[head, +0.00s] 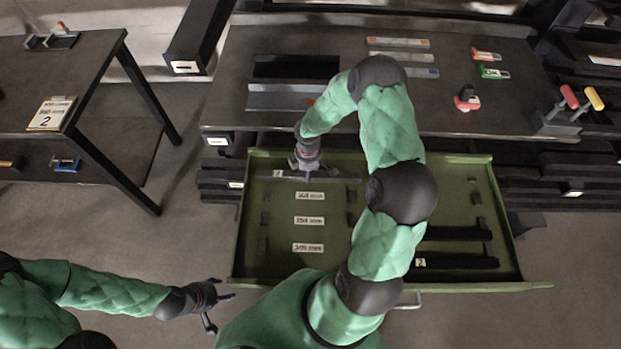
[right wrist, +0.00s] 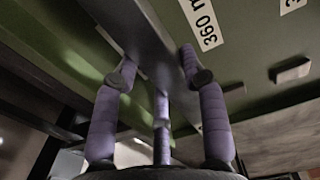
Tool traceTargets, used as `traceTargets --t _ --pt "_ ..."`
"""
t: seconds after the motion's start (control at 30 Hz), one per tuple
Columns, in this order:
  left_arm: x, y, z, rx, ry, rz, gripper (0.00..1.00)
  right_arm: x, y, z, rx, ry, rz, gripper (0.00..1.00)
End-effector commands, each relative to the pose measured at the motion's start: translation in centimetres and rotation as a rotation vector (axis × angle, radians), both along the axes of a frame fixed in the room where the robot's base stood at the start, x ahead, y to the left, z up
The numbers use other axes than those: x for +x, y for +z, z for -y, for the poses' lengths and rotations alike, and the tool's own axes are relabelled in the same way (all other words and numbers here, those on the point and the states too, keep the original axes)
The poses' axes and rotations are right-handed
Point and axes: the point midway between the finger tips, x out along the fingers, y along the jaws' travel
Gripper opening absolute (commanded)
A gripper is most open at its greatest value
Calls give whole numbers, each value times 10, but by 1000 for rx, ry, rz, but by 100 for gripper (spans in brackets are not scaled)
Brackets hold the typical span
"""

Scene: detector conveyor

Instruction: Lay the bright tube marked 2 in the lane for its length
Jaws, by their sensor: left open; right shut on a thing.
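A grey tube (head: 342,179) with a white tag near its left end, seemingly marked 2, lies level along the top lane of the green drawer (head: 380,277). My right gripper (head: 306,170) is shut on it. In the right wrist view, the purple fingers (right wrist: 160,75) close around the grey tube (right wrist: 152,38) beside a label reading 360 m, cut off by the frame edge. Whether the tube touches the drawer floor, I cannot tell. Three white length labels (head: 308,221) sit below it. My left gripper (head: 220,302) is open and empty, left of the drawer.
Two dark tubes (head: 456,262) lie in the drawer's right half; the lower one has a white tag. Behind stands a table with a black tray (head: 297,66), a grey tray (head: 285,97) and coloured tools (head: 467,98). A side table (head: 85,75) bears a card marked 2 (head: 51,114).

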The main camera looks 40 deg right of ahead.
Motion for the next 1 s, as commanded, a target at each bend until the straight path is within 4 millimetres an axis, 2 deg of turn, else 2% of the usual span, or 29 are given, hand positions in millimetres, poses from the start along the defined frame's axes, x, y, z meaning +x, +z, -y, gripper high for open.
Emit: traceTargets --t 0.13,0.33,0.77,0.8,0.87,1.0 --pt "0 -6 0 0 0 0 58 -5 -12 8 -1 -3 -1 0" --pt "0 -22 0 0 0 0 58 -3 -38 6 -1 -1 1 0" --pt "0 -24 0 0 0 0 58 -3 -41 6 -1 -1 2 0" --pt "0 -23 0 0 0 0 58 -4 -41 6 1 -1 -1 51" --pt "0 -23 0 0 0 0 58 -4 -41 6 1 -1 -1 66" --pt "0 -23 0 0 0 0 58 -4 -41 6 0 -1 -1 66"
